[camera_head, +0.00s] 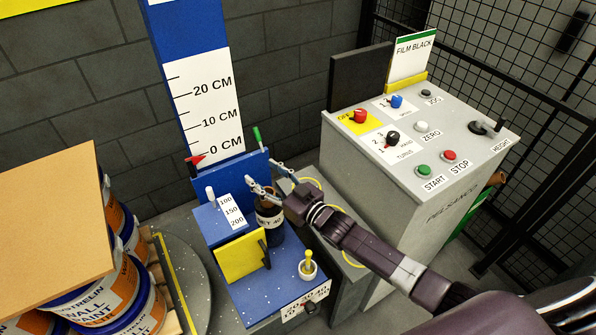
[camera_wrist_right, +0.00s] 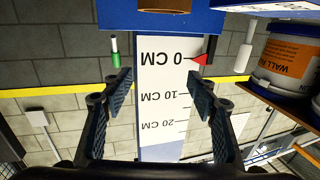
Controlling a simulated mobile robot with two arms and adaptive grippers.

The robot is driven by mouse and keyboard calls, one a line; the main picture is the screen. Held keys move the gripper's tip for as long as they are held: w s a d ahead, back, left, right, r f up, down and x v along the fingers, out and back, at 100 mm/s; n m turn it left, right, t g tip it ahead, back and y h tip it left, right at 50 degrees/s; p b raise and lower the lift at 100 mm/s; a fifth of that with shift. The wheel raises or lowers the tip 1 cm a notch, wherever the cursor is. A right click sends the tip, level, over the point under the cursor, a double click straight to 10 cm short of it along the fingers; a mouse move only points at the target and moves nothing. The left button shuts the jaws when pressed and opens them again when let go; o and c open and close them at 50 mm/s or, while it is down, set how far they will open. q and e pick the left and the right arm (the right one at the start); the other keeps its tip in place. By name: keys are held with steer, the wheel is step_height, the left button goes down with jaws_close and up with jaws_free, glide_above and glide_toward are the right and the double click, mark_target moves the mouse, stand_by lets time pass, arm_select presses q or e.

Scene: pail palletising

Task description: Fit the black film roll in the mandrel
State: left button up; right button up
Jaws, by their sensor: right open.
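A dark roll (camera_head: 270,222) with a pale label band, which looks like the black film roll, stands upright at the blue carriage (camera_head: 262,296). My right gripper (camera_head: 268,180) is above it, open, its fingers pointing away from the cabinet; I cannot tell whether it touches the roll. In the right wrist view the open fingers (camera_wrist_right: 160,90) have nothing between them, only the scale column behind. A yellow-topped post in a white cup (camera_head: 308,264) stands on the carriage; I cannot tell whether it belongs to the mandrel. My left gripper is not in view.
The scale column (camera_head: 207,100) rises behind the carriage. Paint pails (camera_head: 138,300) with a cardboard sheet (camera_head: 55,230) stand at left on a turntable. A control cabinet (camera_head: 385,180) stands at right, bearing a FILM BLACK sign (camera_head: 412,57). Mesh fencing (camera_head: 480,50) is behind.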

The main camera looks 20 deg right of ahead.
steer(key=s+a+r+p, duration=0.2)
steer(key=r+p, duration=0.3)
steer(key=r, duration=0.3)
steer(key=s+a+r+p, duration=0.1)
steer(key=s+r+p, duration=0.1)
steer(key=r+p, duration=0.45)
steer(key=s+a+m+h+b, duration=0.1)
steer(key=s+a+b, duration=0.1)
steer(key=s+b, duration=0.45)
steer(key=s+d+r+m+t+h+b, duration=0.1)
steer(key=s+d+m+h+b, duration=0.2)
steer(key=s+d, duration=0.4)
steer(key=shift+s+d+r+t+h+b, duration=0.2)
steer(key=shift+s+d+t+h+b, duration=0.3)
steer(key=shift+h, duration=0.6)
steer(key=shift+a, duration=0.1)
